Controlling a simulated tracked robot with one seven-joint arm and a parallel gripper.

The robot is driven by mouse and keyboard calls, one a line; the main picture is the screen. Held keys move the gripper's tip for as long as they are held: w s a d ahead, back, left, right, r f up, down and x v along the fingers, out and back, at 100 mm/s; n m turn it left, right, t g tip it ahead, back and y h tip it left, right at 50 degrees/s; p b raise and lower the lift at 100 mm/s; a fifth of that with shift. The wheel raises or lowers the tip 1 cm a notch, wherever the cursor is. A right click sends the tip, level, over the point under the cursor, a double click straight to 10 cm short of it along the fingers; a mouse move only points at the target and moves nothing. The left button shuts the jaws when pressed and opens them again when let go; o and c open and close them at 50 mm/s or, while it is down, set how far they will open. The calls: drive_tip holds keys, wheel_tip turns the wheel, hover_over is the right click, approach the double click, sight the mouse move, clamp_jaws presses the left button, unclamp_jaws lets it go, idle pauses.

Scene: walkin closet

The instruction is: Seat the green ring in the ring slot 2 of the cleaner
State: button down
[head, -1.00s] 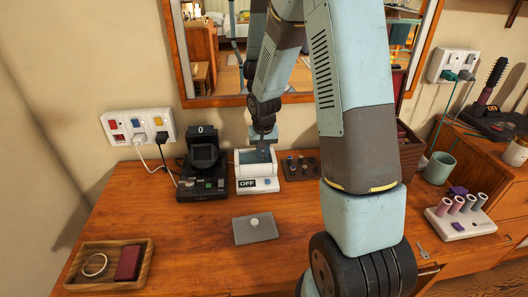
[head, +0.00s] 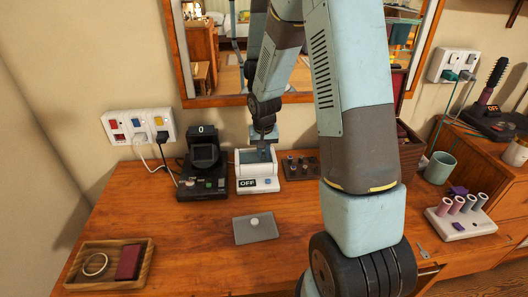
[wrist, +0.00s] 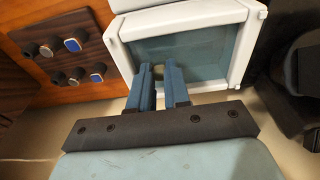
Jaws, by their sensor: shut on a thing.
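The cleaner (head: 259,184) is a white box with an open, blue-grey tank and an OFF display, on the wooden dresser. It fills the top of the wrist view (wrist: 240,50). My gripper (wrist: 160,70) points down over the tank opening, its two blue fingers close together. It also shows in the head view (head: 263,150). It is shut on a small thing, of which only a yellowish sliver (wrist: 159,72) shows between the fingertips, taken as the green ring. Its green colour and the ring slots are not clear, and I cannot tell whether it touches the tank floor.
A brown board (head: 301,168) with several ring holders stands right of the cleaner. A black device (head: 203,165) with a 0 display stands close on the left. A wooden tray (head: 111,264) is front left.

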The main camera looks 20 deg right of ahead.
drive_tip(key=shift+f, duration=1.05)
idle(1.7)
drive_tip(key=c, duration=1)
unclamp_jaws()
drive_tip(key=r, duration=0.4)
drive_tip(key=s+r, duration=0.1)
drive_tip(key=r, duration=0.4)
drive_tip(key=s+r, duration=0.1)
drive_tip(key=r, duration=0.3)
drive_tip(key=shift+a+r, duration=0.25)
drive_tip(key=shift+r, duration=0.05)
drive_tip(key=shift+r, duration=0.1)
drive_tip(key=s+r+t, duration=0.2)
drive_tip(key=s+r, duration=0.8)
drive_tip(key=r, duration=0.3)
drive_tip(key=s+r, duration=0.2)
drive_tip(key=s, duration=0.3)
drive_tip(key=s+r+n+t, duration=0.1)
drive_tip(key=s+r, duration=0.1)
drive_tip(key=s, duration=0.4)
drive_tip(key=s+d+r+n+t, duration=0.1)
drive_tip(key=s+r, duration=0.1)
drive_tip(key=s, duration=0.3)
drive_tip(key=shift+s+r, duration=0.25)
drive_tip(key=shift+r, duration=0.05)
